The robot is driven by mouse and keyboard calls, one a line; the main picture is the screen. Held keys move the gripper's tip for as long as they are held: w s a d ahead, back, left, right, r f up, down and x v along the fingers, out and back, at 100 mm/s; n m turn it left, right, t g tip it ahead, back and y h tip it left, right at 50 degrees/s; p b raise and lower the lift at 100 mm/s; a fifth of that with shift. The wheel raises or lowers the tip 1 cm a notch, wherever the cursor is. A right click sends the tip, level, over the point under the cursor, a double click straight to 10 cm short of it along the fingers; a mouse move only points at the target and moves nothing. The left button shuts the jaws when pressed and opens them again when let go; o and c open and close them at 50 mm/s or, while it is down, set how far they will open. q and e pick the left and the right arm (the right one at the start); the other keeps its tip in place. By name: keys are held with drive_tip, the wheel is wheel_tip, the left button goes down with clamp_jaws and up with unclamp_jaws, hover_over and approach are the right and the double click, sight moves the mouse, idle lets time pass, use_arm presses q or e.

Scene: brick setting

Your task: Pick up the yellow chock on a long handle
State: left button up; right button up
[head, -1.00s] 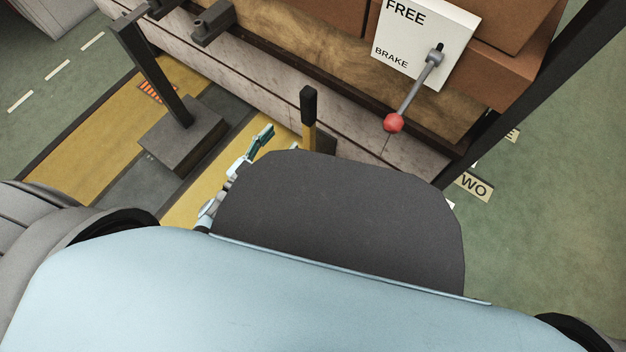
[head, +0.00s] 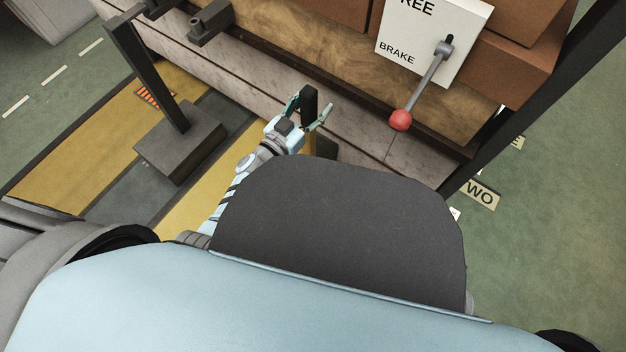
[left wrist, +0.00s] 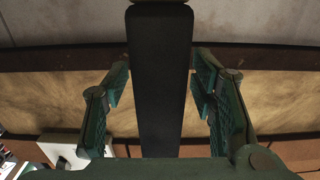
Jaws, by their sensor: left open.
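The chock's long handle ends in a black grip (head: 309,97) that stands up beside the cart's pale side in the head view. The yellow chock itself is hidden below by my gripper and body. My left gripper (head: 311,108) is open, with one finger on each side of the black grip. In the left wrist view the grip (left wrist: 160,85) runs upright between the two green fingers (left wrist: 159,90), with a gap showing on both sides. My right gripper is not in view.
A brake lever (head: 422,85) with a red knob sticks out from the cart at the right, over a white FREE/BRAKE sign (head: 400,35). A dark post on a block base (head: 180,145) stands left of my left arm. Brown boxes (head: 510,75) are on the cart.

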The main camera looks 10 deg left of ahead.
use_arm(q)
clamp_jaws()
drive_tip(key=shift+r, duration=0.15)
idle(0.4)
